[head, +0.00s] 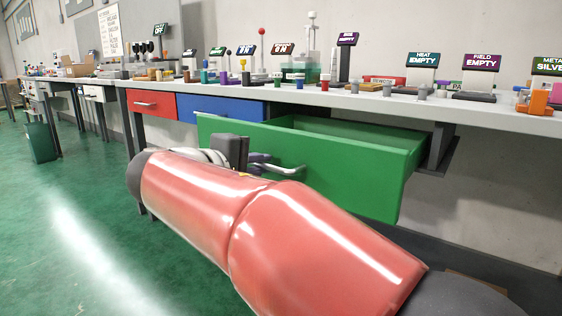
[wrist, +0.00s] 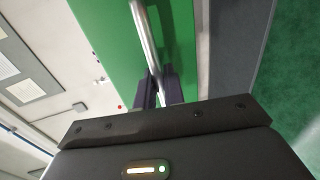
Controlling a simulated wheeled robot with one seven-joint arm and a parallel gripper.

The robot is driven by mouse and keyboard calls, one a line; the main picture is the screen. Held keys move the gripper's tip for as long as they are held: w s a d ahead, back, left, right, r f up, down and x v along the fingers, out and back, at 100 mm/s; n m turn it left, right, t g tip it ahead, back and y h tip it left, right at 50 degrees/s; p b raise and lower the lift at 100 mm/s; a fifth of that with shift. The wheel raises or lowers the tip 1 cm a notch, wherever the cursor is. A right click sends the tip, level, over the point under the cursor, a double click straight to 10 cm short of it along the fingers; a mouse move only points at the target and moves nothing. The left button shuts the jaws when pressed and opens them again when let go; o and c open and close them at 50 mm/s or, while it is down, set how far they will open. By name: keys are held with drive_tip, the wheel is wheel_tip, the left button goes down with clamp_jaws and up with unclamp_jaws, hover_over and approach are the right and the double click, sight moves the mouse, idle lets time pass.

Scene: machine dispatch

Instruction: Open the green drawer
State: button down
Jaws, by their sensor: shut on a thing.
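The green drawer (head: 310,160) hangs under the workbench in the head view and stands pulled out, with its inside partly showing. Its front panel also fills the upper part of the wrist view (wrist: 110,40). A silver bar handle (head: 285,168) is on the front. In the wrist view the handle (wrist: 146,35) runs down between the two dark fingers of my gripper (wrist: 159,88). My gripper (head: 258,160) is shut on the handle, close against the drawer front. My red arm hides part of the view below.
A red drawer (head: 152,104) and a blue drawer (head: 215,108) sit shut to the left. The benchtop (head: 480,112) above carries several small items and signs. A green bin (head: 40,142) stands on the floor at far left. Green floor (head: 70,240) is clear at left.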

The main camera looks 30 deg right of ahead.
drive_tip(key=shift+f+v, duration=0.2)
drive_tip(key=shift+v, duration=0.65)
drive_tip(key=shift+f+v, duration=0.15)
drive_tip(key=shift+v, duration=0.75)
drive_tip(key=shift+f+v, duration=0.2)
drive_tip(key=shift+v, duration=0.65)
drive_tip(key=shift+s+a, duration=0.1)
drive_tip(key=c, duration=1.6)
unclamp_jaws()
drive_tip(key=v, duration=0.7)
drive_tip(key=shift+s+a+p, duration=0.15)
drive_tip(key=shift+a+p, duration=0.2)
drive_tip(key=shift+p, duration=0.05)
